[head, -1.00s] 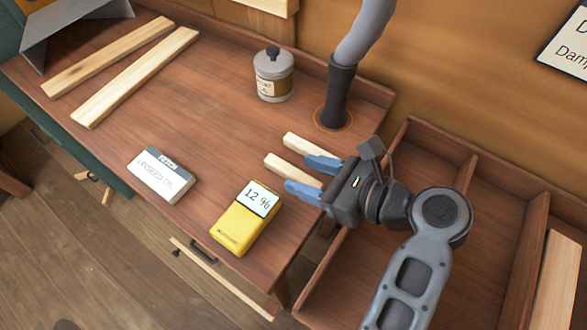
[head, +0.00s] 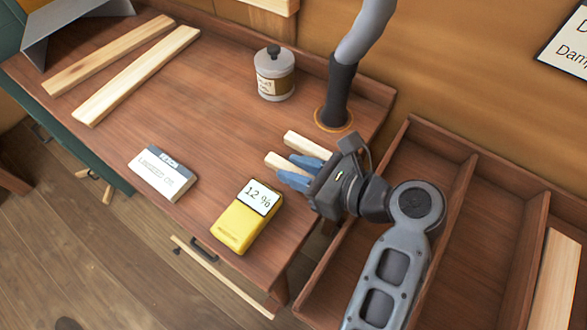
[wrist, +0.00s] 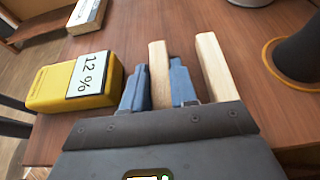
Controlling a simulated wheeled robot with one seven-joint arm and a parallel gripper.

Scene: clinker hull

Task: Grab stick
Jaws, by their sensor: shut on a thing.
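Two short pale wooden sticks lie side by side near the right end of the workbench. My gripper (head: 290,168) is shut on the nearer stick (head: 275,160), with one blue finger on each side of it. In the wrist view this held stick (wrist: 158,62) runs between the fingers (wrist: 160,82). The other stick (head: 302,142) lies beside it, outside the fingers; it also shows at the right in the wrist view (wrist: 213,65). The rear parts of both sticks are hidden by the gripper. I cannot tell whether the held stick still touches the bench.
A yellow meter reading 12 % (head: 245,217) stands close to the gripper's left. A labelled box (head: 162,174), a lidded jar (head: 274,73) and a dark post (head: 337,95) are also on the bench (head: 200,110). Two long boards (head: 140,75) lie at the back left. A divided tray (head: 455,230) is at right.

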